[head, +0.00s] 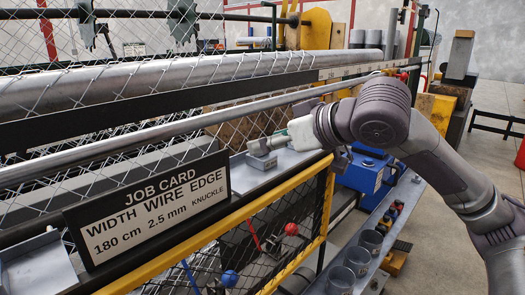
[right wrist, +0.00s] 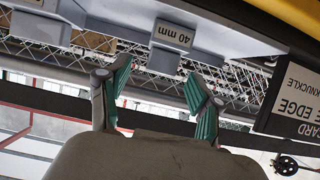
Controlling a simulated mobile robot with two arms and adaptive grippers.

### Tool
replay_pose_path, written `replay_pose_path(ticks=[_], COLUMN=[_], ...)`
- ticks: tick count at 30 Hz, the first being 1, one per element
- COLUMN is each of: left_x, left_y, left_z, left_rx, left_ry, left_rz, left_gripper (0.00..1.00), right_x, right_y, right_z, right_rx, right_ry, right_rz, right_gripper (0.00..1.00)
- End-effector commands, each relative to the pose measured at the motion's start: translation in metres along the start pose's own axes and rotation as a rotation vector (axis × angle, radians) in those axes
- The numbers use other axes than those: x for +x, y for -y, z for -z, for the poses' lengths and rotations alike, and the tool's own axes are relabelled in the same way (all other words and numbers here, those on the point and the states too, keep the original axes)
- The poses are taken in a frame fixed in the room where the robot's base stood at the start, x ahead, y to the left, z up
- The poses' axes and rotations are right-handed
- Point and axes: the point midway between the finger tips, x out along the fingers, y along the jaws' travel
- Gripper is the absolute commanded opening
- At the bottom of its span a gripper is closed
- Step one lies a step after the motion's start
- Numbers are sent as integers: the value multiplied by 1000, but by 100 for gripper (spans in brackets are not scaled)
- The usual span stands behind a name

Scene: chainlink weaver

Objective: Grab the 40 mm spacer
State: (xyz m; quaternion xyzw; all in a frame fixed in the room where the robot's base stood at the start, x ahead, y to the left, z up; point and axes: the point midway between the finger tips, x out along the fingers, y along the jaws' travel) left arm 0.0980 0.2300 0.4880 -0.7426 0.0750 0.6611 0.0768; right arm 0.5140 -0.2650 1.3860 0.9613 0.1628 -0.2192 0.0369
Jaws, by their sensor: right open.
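The 40 mm spacer shows in the right wrist view as a small grey block (right wrist: 163,61) next to a white "40 mm" label (right wrist: 173,35). In the head view a small grey block (head: 262,161) sits on the grey shelf behind the yellow rail, just below my right gripper (head: 268,144). In the right wrist view my right gripper (right wrist: 160,92) is open, its two teal-padded fingers apart and nothing between them. The block lies ahead of the gap between the fingertips, apart from them. My left gripper is not in view.
A job card sign (head: 148,206) stands left of my right gripper. A yellow rail (head: 240,228) runs in front of the shelf, and wire mesh and a long metal pipe (head: 150,84) lie behind. Another grey block (right wrist: 40,27) shows at the left in the right wrist view.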

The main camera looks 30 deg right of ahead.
Motion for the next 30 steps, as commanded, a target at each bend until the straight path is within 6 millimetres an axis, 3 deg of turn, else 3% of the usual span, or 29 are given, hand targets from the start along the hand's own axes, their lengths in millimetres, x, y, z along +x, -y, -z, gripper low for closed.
replay_pose_path(ticks=[6,13,25,30], left_x=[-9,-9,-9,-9], left_y=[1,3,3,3], left_z=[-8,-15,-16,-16], left_rx=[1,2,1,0], left_ry=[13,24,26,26], left_rz=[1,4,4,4], left_gripper=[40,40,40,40], right_x=[23,25,25,24], right_y=[1,1,1,1], right_z=[1,1,1,1], right_rx=[0,-1,-1,-1], right_ry=[1,0,1,-1], right_rz=[2,1,1,1], right_gripper=[65,65,0,0])
